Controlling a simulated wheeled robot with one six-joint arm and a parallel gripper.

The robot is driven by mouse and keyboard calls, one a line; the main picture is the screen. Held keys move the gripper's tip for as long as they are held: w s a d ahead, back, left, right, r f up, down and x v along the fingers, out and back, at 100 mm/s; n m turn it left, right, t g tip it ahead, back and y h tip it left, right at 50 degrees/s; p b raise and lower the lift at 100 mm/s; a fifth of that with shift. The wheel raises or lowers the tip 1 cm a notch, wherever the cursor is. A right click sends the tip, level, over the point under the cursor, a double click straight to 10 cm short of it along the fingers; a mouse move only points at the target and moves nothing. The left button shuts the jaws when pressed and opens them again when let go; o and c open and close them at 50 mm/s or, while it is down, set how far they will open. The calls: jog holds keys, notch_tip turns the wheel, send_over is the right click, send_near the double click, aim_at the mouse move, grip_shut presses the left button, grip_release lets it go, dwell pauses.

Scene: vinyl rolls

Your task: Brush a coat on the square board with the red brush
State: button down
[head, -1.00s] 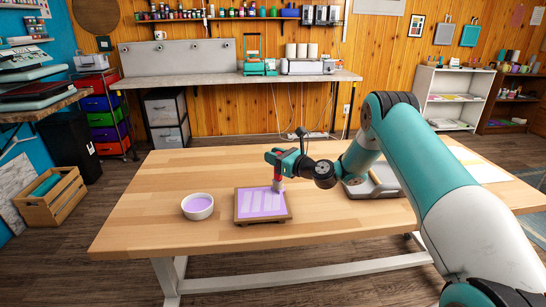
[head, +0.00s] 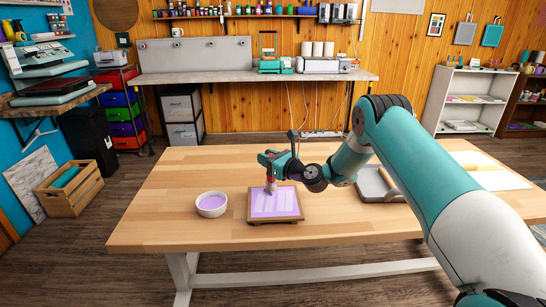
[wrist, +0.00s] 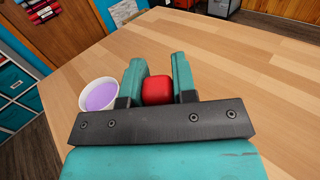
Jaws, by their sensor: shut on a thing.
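The bristles look to be at the board's surface; exact contact is too small to tell. The board has a brown rim and a lilac face with paler streaks. In the wrist view the red handle top (wrist: 158,90) sits between my teal fingers; the board is hidden there. A white bowl of lilac paint (head: 211,205) stands left of the board and also shows in the wrist view (wrist: 99,95).
A grey tray with a roller (head: 375,190) lies on the wooden table (head: 350,235), right of the board behind my arm. White sheets (head: 495,175) lie at the table's right end. The table left of the bowl is clear.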

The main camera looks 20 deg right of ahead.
jog(key=shift+w+a+p, duration=0.15)
jog(key=shift+w+a, duration=0.1)
jog(key=shift+a, duration=0.6)
jog(key=shift+w+a+p, duration=0.2)
jog(key=shift+w+a, duration=0.1)
jog(key=shift+a, duration=0.6)
jog(key=shift+w+a+p, duration=0.15)
jog(key=shift+w+a, duration=0.1)
jog(key=shift+a, duration=0.6)
jog(key=shift+s+a+p, duration=0.1)
jog(key=shift+s+a, duration=0.15)
jog(key=shift+s, duration=0.5)
jog(key=shift+s+a+p, duration=0.1)
jog(key=shift+s+a, duration=0.15)
jog(key=shift+s, duration=0.55)
jog(key=shift+s+a+p, duration=0.1)
jog(key=shift+s+a, duration=0.15)
jog(key=shift+s, duration=0.5)
jog(key=s+d+b, duration=0.2)
jog(key=s+d, duration=0.1)
jog(key=d, duration=0.8)
jog(key=shift+s+d, duration=0.3)
jog(key=shift+s, duration=0.1)
